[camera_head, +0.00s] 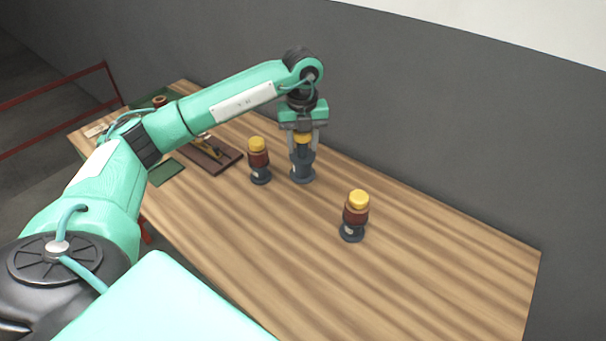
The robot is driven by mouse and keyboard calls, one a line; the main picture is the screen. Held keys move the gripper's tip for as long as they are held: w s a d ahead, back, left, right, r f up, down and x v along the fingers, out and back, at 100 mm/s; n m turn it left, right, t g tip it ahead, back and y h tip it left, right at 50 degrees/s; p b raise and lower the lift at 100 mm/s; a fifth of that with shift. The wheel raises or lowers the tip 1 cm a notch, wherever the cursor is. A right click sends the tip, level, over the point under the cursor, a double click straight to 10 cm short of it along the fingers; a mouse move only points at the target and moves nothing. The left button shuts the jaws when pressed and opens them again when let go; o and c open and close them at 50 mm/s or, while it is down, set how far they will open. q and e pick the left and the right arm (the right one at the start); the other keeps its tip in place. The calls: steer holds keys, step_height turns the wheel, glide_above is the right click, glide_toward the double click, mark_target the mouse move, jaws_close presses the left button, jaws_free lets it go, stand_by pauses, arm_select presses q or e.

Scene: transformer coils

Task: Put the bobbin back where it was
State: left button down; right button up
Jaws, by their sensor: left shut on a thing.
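My left gripper (303,146) points down and is shut on a bobbin whose yellow top (302,138) shows between the fingers. The fingers hide most of this bobbin's body. A dark blue-grey stand (302,173) is directly below it on the table; I cannot tell whether the bobbin rests on it or hangs just above. A second bobbin, yellow on top and red-brown below (258,155), stands upright on a dark base just left of the gripper. A third such bobbin (356,211) stands upright on its base to the right and nearer. My right gripper is out of view.
The wooden table (420,265) is clear on the right and in front. A dark brown board (217,158) with a yellowish piece lies left of the bobbins, near a green mat (167,172). A grey wall (430,120) stands behind the table.

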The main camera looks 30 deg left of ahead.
mark_target(302, 159)
arm_select(q)
step_height(302, 159, down, 6)
steer(key=shift+r+p, duration=0.1)
steer(key=shift+p, duration=0.3)
steer(key=shift+f, duration=0.6)
step_height(302, 159, down, 4)
steer(key=shift+f+p, duration=0.1)
steer(key=shift+p, duration=0.35)
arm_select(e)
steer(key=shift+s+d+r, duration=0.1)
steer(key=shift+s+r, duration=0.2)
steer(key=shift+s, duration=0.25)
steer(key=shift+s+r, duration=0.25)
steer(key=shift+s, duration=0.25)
arm_select(q)
steer(key=shift+f, duration=0.2)
steer(key=c, duration=0.8)
jaws_free()
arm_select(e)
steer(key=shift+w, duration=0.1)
